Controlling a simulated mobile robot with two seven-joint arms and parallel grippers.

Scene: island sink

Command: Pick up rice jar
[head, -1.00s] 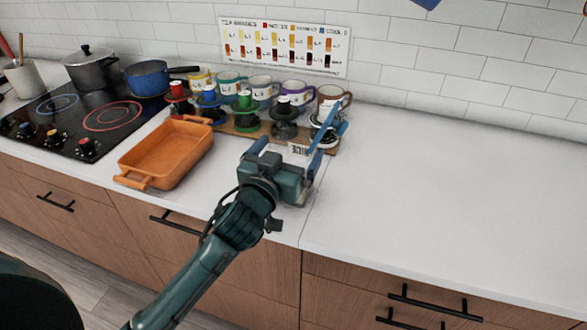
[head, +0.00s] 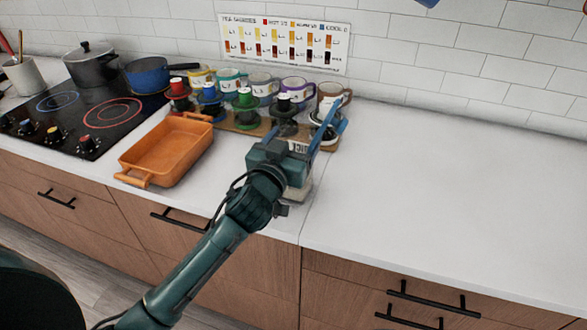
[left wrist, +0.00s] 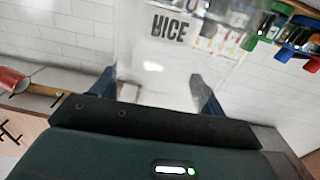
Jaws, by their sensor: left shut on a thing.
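The rice jar is a clear, boxy container with dark "RICE" lettering; it fills the upper middle of the left wrist view (left wrist: 160,55). In the head view the jar (head: 298,192) stands near the counter's front edge, mostly hidden behind my left gripper (head: 312,150). My left gripper is shut on the jar, with its blue fingers on either side of it in the left wrist view. Whether the jar's base touches the counter is hard to tell. My right gripper is in neither view.
An orange baking dish (head: 165,152) sits left of the gripper. Behind the jar, a wooden board holds several colored stands, with mugs (head: 292,90) along the wall. A stove (head: 80,115) with a pot and a blue pan is at left. The white counter (head: 440,190) at right is clear.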

